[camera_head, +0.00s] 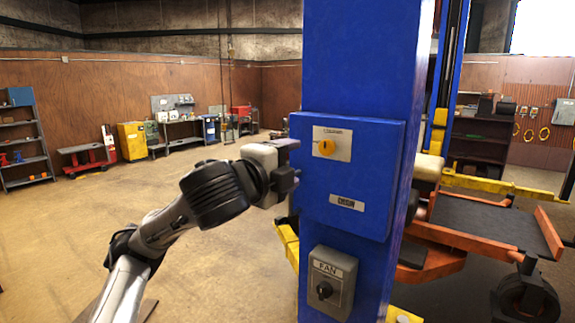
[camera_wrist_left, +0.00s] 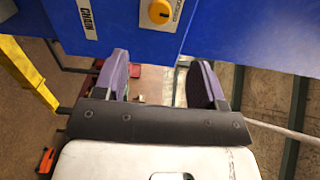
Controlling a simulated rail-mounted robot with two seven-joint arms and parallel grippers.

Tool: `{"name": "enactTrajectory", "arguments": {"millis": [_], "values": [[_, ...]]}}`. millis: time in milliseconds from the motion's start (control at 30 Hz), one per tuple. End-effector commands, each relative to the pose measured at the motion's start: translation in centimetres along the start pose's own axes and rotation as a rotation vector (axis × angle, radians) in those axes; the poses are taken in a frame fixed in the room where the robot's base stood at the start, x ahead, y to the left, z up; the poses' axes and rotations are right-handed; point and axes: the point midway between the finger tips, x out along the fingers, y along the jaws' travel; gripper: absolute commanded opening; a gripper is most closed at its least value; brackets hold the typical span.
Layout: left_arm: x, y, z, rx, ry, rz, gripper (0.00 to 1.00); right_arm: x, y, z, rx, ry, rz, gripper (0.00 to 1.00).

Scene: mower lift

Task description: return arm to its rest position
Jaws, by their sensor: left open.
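My left arm comes in from the lower left in the head view. Its gripper (camera_head: 287,165) is at the left edge of the blue control box (camera_head: 370,180) on the blue post (camera_head: 365,55). Whether a finger touches the box is unclear. My right gripper is not in view.
A grey box marked FAN (camera_head: 331,283) with a black knob is on the post below. An orange and black mower lift platform (camera_head: 485,222) stands at right. Shelves (camera_head: 22,140) and a yellow cabinet (camera_head: 132,140) line the far wall.

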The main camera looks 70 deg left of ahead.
Motion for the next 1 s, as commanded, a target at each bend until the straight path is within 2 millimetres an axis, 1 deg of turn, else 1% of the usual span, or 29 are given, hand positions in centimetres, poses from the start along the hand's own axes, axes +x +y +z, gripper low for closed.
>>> {"name": "enactTrajectory", "arguments": {"millis": [467,567,667,800,833,867,1000], "values": [[0.0,0.0,0.0,-0.01,0.0,0.0,0.64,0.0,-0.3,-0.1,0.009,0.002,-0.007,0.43],[0.0,0.0,0.0,-0.065,0.0,0.0,0.64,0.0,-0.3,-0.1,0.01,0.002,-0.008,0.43],[0.0,-0.2,0.2,-0.163,-0.011,-0.016,0.64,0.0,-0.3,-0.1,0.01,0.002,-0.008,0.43],[-0.2,-1.6,1.1,-0.332,-0.06,-0.127,0.64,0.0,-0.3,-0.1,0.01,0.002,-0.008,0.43],[-0.2,-1.6,1.1,-0.361,-0.07,-0.152,0.64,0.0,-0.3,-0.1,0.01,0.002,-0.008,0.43],[-0.1,-1.5,1.1,-0.387,-0.078,-0.173,0.64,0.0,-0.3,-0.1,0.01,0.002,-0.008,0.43],[1.7,1.9,0.4,-0.52,-0.082,-0.173,0.64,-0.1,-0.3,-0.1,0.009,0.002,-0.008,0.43]]}}
